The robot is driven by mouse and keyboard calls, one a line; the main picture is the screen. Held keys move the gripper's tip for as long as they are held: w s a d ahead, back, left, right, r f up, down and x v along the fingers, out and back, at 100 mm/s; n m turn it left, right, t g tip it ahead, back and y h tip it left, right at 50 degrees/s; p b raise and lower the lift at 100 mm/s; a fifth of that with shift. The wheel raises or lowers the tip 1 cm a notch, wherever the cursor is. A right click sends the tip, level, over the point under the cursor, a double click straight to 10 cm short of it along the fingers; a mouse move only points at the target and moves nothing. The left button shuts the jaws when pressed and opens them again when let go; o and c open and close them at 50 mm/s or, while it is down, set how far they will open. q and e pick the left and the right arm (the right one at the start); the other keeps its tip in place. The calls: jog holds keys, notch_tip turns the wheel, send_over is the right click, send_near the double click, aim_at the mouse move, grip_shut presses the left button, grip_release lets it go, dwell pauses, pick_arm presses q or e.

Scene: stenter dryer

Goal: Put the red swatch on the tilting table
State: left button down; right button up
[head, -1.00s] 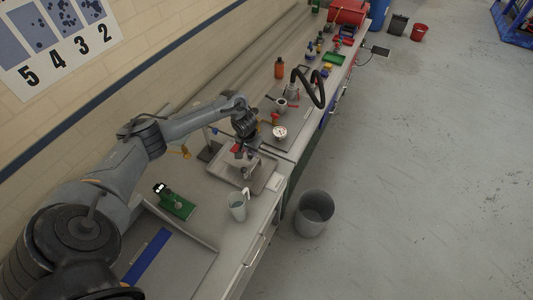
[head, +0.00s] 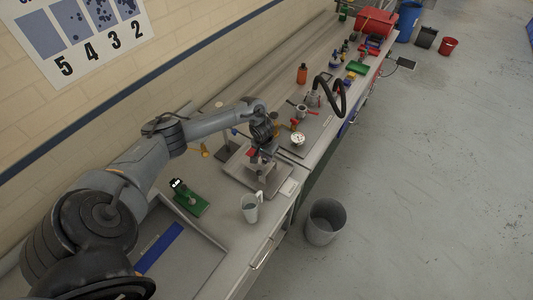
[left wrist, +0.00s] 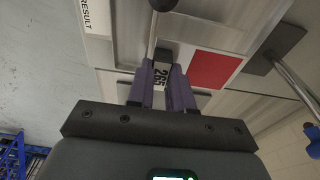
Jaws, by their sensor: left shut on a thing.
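My left gripper (head: 260,160) is low over the grey metal tray (head: 234,166), where a small pale block or plate shows below it. That looks like the tilting table, but its tilt is hard to tell. In the left wrist view, my purple fingers (left wrist: 164,88) are shut on the number-marked end of a white-edged card with a black tab. The red swatch (left wrist: 212,70) is its red square, to the right of the fingers, above grey metal (left wrist: 215,32). A small red patch shows at the gripper in the head view. Whether the swatch touches the metal cannot be told. My right gripper is out of view.
A clear jug (head: 250,208) stands in front of the tray, near the bench edge. A green device (head: 190,198) is at its left. A round gauge (head: 297,139) and black hose (head: 338,98) are beyond it. A grey bin (head: 325,221) stands on the floor.

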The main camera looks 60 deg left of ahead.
pick_arm(q)
notch_tip(320, 180, down, 4)
jog(key=shift+r+b, duration=0.25)
jog(key=shift+b, duration=0.45)
jog(key=shift+f+b, duration=0.3)
jog(key=shift+f, duration=0.55)
jog(key=c, duration=0.9)
grip_release()
jog(key=shift+c, duration=0.2)
